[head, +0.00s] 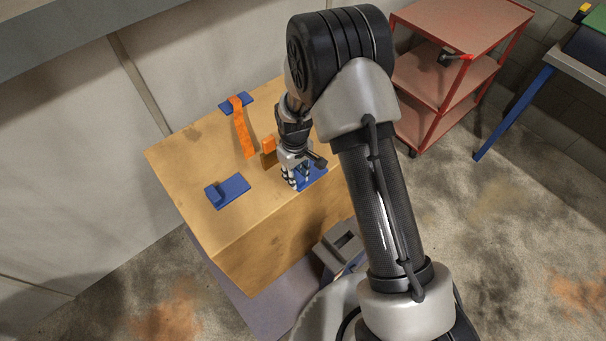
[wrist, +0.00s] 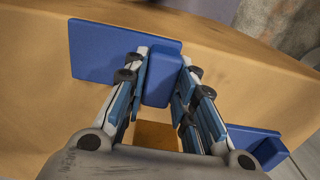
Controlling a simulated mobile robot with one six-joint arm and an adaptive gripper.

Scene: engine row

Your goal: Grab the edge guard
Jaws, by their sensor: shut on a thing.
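A blue edge guard (wrist: 95,50), a flat plate with a raised block, lies at the near edge of the wooden box top. My gripper (wrist: 163,68) has its fingers on both sides of the raised block and is shut on it. In the head view the same guard (head: 315,177) shows partly beside my gripper (head: 292,182), which hides the rest of it. A second blue edge guard (head: 235,187) lies flat on the box top to the left, apart from my gripper.
The wooden box (head: 190,160) carries another blue guard (head: 227,106) under an orange strap (head: 244,135), and a short orange piece (head: 268,146) stands close behind my gripper. A red shelf cart (head: 455,70) stands at the back right. Open floor lies at the right.

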